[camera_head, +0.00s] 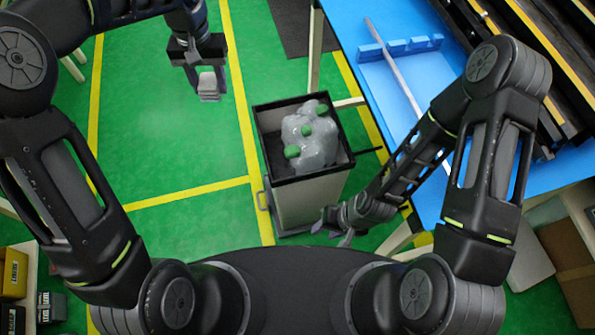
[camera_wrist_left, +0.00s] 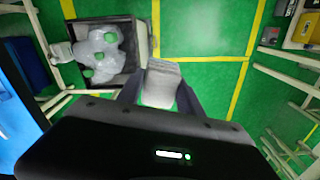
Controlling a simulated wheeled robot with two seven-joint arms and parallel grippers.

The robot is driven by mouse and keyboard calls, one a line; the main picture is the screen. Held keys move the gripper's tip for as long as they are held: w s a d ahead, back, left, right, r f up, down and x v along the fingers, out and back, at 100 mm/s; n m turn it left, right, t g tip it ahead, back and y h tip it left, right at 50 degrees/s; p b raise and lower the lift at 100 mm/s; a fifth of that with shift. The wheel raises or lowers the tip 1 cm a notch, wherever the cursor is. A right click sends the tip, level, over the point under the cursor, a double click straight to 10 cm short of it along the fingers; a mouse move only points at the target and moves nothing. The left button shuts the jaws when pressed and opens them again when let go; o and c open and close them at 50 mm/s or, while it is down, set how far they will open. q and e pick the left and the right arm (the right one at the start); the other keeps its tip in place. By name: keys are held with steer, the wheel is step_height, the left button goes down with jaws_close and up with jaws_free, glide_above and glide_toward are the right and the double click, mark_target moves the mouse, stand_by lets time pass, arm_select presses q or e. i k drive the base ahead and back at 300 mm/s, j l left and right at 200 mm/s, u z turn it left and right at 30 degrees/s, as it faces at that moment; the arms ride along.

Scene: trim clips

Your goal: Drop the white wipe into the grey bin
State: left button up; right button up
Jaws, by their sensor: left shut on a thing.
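My left gripper (camera_head: 208,92) is shut on the white wipe (camera_head: 207,80), which hangs folded between its fingers. In the left wrist view the wipe (camera_wrist_left: 160,80) shows between the left gripper's fingers (camera_wrist_left: 160,95). The grey bin (camera_head: 308,201) stands open-topped on the floor, to the right of and nearer than the left gripper in the head view. The bin also shows in the left wrist view (camera_wrist_left: 141,43), to the left of the wipe. My right gripper (camera_head: 333,232) is empty, its fingers apart, low beside the bin's near right corner.
Clear plastic (camera_head: 316,153) with green pieces fills much of the bin. A blue table (camera_head: 385,80) with a pale rod and blue clip holders stands to the right. The green floor left of the bin is clear.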

mark_target(296, 156)
steer(key=i+j, duration=0.1)
steer(key=j, duration=1)
steer(key=z, duration=1.95)
steer(key=j, duration=0.1)
